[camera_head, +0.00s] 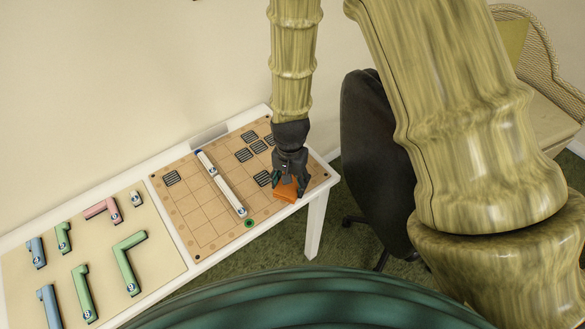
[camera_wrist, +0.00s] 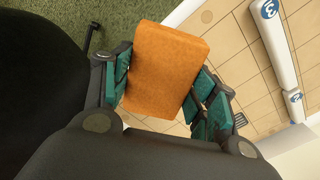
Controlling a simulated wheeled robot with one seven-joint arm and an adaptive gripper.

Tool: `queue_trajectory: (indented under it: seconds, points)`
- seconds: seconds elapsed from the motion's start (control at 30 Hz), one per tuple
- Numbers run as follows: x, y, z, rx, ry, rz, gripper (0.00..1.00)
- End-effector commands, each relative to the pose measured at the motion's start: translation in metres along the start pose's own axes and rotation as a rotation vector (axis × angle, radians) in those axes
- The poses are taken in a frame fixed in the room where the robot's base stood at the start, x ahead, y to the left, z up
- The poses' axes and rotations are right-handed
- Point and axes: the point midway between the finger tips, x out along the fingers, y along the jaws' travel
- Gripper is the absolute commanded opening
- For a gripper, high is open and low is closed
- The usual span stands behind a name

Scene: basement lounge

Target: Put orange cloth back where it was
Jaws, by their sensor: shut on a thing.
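The orange cloth (camera_head: 287,191) is a small folded block near the right end of the tan grid board (camera_head: 207,233). In the wrist view the cloth (camera_wrist: 164,68) sits between both teal finger pads, and my gripper (camera_wrist: 162,85) is shut on it. In the head view my gripper (camera_head: 286,180) points down over the board's right part. The cloth's upper part is hidden by the fingers there. I cannot tell whether the cloth touches the board or hangs just above it.
The board lies on a white table (camera_head: 318,177). A long white piece (camera_head: 221,184) and several dark striped squares (camera_head: 249,136) are on it. Several coloured angled pieces (camera_head: 129,262) lie on a mat at left. A black chair (camera_head: 375,150) stands right of the table.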

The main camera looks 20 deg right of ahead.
Motion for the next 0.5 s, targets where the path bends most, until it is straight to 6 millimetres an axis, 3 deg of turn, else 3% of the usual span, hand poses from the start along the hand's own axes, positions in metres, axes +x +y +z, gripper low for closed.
queue_trajectory:
  seconds: [0.2, 0.5]
  points:
    - [0.005, 0.008, 0.025, 0.347, 0.006, 0.005, 0.17]
    - [0.005, 0.010, 0.032, 0.539, 0.011, 0.006, 0.17]
